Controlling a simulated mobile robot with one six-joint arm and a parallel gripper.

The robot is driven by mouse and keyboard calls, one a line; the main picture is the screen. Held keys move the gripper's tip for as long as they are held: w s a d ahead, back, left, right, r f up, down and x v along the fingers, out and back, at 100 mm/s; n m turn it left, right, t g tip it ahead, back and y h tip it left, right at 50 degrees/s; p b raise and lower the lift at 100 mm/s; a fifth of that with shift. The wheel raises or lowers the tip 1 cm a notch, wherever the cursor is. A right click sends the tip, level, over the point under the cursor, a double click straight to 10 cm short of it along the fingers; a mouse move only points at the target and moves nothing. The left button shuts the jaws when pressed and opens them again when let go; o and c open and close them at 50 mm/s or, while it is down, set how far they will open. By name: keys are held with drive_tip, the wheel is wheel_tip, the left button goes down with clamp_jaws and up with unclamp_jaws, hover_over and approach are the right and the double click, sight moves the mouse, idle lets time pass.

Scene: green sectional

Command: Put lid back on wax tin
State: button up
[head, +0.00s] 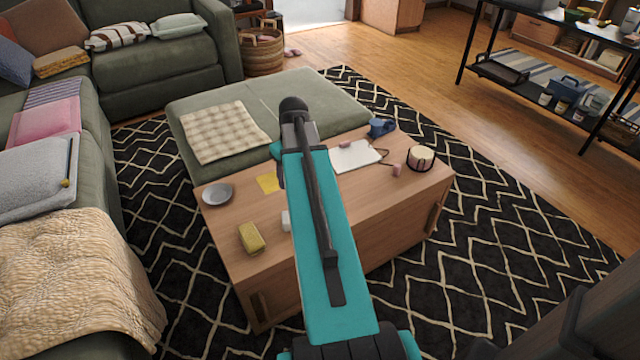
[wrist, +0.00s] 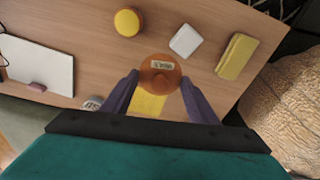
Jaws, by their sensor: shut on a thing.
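In the wrist view, my gripper (wrist: 160,78) has its two purple fingers shut on an orange-brown round lid (wrist: 162,66) with a pale label on top. The lid is between the fingertips, above the wooden table. A round yellow tin (wrist: 128,22) stands on the table, apart from the lid, up and to the left of it; I take it as the wax tin. In the head view my teal arm hides the lid, the tin and most of my gripper.
On the coffee table (head: 345,217) are a yellow sponge (head: 251,238), a white block (wrist: 185,40), a yellow note (head: 267,183), a grey dish (head: 218,194), a white board (head: 355,156), a blue object (head: 381,127) and a round candle-like pot (head: 421,159). A green ottoman adjoins it.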

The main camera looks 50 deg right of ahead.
drive_tip(key=w+a+r+n, duration=0.1)
drive_tip(key=w+a+r, duration=0.2)
drive_tip(key=w+a, duration=0.45)
drive_tip(key=w+a+r, duration=0.4)
drive_tip(key=w+a, duration=0.3)
drive_tip(key=a, duration=0.1)
drive_tip(key=w+a+r, duration=0.2)
drive_tip(key=a, duration=0.5)
drive_tip(key=w+a+r, duration=0.3)
drive_tip(key=a, duration=0.5)
drive_tip(key=w+a+r+n, duration=0.1)
drive_tip(key=w+a+r, duration=0.1)
drive_tip(key=a, duration=0.5)
drive_tip(key=shift+w+a+r, duration=0.2)
drive_tip(key=shift+a+r, duration=0.1)
drive_tip(key=shift+r, duration=0.15)
